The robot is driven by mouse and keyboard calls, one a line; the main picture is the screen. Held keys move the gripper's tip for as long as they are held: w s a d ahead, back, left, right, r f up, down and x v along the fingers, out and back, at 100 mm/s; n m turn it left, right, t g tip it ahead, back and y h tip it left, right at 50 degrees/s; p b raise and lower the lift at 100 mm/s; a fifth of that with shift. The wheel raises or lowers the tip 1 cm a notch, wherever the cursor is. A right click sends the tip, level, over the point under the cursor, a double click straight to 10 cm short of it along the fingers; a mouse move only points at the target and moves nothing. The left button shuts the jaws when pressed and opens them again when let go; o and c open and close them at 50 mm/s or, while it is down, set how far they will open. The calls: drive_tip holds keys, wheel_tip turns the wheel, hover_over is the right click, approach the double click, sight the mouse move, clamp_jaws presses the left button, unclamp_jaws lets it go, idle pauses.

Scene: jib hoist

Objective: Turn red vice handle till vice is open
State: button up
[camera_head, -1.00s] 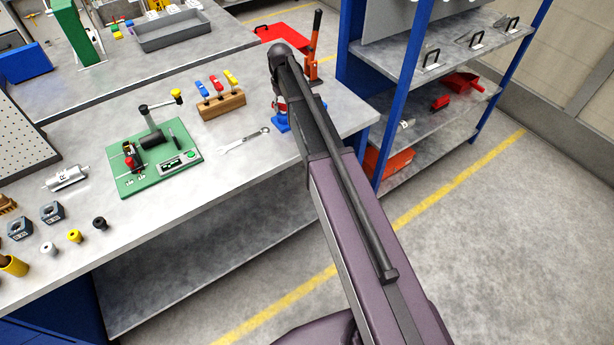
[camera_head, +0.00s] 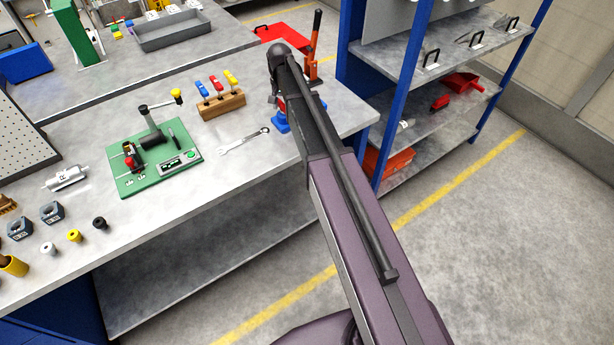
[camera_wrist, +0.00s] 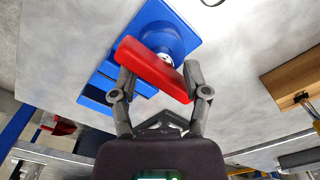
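The blue vice (camera_head: 281,122) stands near the right end of the workbench, mostly hidden behind my arm in the head view. In the wrist view, the blue vice (camera_wrist: 165,28) lies behind its red bar-shaped handle (camera_wrist: 155,66), which runs slantwise across the picture. My gripper (camera_wrist: 159,72) is at the handle with its fingers wide apart, one near each end of the bar. The left fingertip is partly covered by the bar. I cannot tell whether either finger touches it. The vice jaws are not clear in either view.
A wrench (camera_head: 245,141), a wooden block with colored-handled tools (camera_head: 221,105) and a green board fixture (camera_head: 155,165) lie left of the vice. A blue-framed shelf (camera_head: 403,85) stands close on the right. The floor (camera_head: 480,240) in front is free.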

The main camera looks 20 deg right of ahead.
drive_tip(key=m, duration=0.3)
wheel_tip(320, 180, up, 14)
drive_tip(key=p, duration=1.4)
drive_tip(key=s+f+n+b, duration=0.2)
drive_tip(key=s+f+b, duration=0.3)
drive_tip(key=s, duration=0.5)
drive_tip(key=s+f+n+b, duration=0.3)
drive_tip(key=s+f+b, duration=0.3)
drive_tip(key=s, duration=0.3)
drive_tip(key=s+f+n+b, duration=0.3)
drive_tip(key=s+f+b, duration=0.2)
drive_tip(key=s, duration=0.5)
drive_tip(key=shift+s+a+f+b, duration=0.2)
drive_tip(key=shift+s+f+b, duration=0.15)
drive_tip(key=shift+r, duration=0.1)
wheel_tip(320, 180, up, 16)
drive_tip(key=r+p, duration=0.1)
drive_tip(key=p, duration=1.6)
hover_over(283, 103)
drive_tip(key=shift+w+f+m, duration=0.15)
drive_tip(key=shift+f+m, duration=0.1)
drive_tip(key=shift+m, duration=0.05)
